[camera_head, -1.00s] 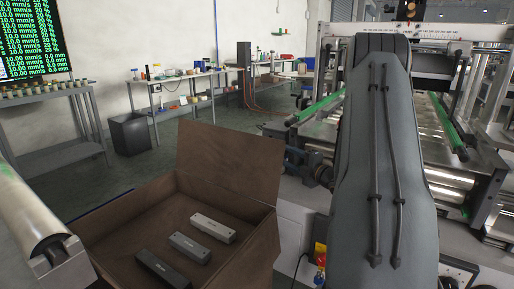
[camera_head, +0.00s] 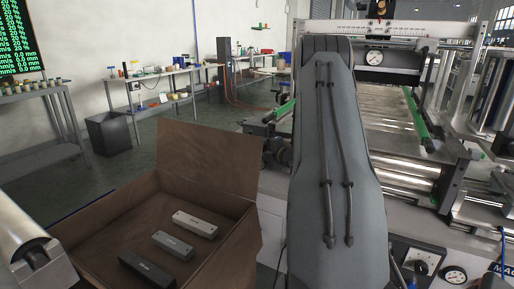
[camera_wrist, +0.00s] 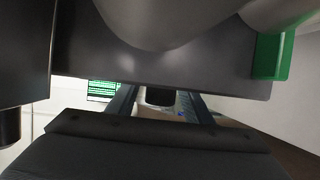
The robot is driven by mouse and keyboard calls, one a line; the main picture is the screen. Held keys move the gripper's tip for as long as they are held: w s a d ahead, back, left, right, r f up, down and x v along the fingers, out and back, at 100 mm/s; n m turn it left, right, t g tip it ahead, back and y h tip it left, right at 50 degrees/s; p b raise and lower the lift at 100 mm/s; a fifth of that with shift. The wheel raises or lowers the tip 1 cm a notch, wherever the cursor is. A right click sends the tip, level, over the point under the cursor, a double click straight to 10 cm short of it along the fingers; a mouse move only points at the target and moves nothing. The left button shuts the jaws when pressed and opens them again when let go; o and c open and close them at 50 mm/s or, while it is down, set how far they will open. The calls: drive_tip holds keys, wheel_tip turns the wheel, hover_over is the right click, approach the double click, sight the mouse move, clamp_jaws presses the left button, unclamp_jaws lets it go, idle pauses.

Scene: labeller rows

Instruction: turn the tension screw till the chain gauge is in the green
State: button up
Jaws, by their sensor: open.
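A round white dial gauge (camera_head: 375,57) sits on the machine's dark crossbar in the head view, just right of my raised arm. A second round gauge (camera_head: 454,275) is on the front panel at the lower right. A dark knob (camera_head: 421,267) on a white plate is beside it. I cannot tell which gauge is the chain gauge, and its coloured zones are too small to read. I cannot pick out the tension screw. My gripper (camera_wrist: 158,105) shows in the wrist view with its dark fingers apart; in the head view my arm hides it.
A roller machine (camera_head: 390,115) with green rails fills the right side. An open brown box (camera_head: 205,160) holding several bars stands at the lower left. A roller (camera_head: 18,235) is at the left edge. Benches and a dark bin (camera_head: 109,133) stand behind, with open floor between.

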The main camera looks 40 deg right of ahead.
drive_tip(key=shift+w, duration=0.15)
drive_tip(key=c, duration=1.1)
drive_tip(key=shift+o, duration=0.2)
drive_tip(key=shift+r+m+t+b, duration=0.3)
drive_tip(key=shift+t+b, duration=0.4)
drive_tip(key=shift+b, duration=0.15)
drive_tip(key=shift+r+m+t+b, duration=0.15)
drive_tip(key=shift+m+t+b, duration=0.15)
drive_tip(key=shift+t+b, duration=0.45)
drive_tip(key=o, duration=1.1)
drive_tip(key=shift+c, duration=0.2)
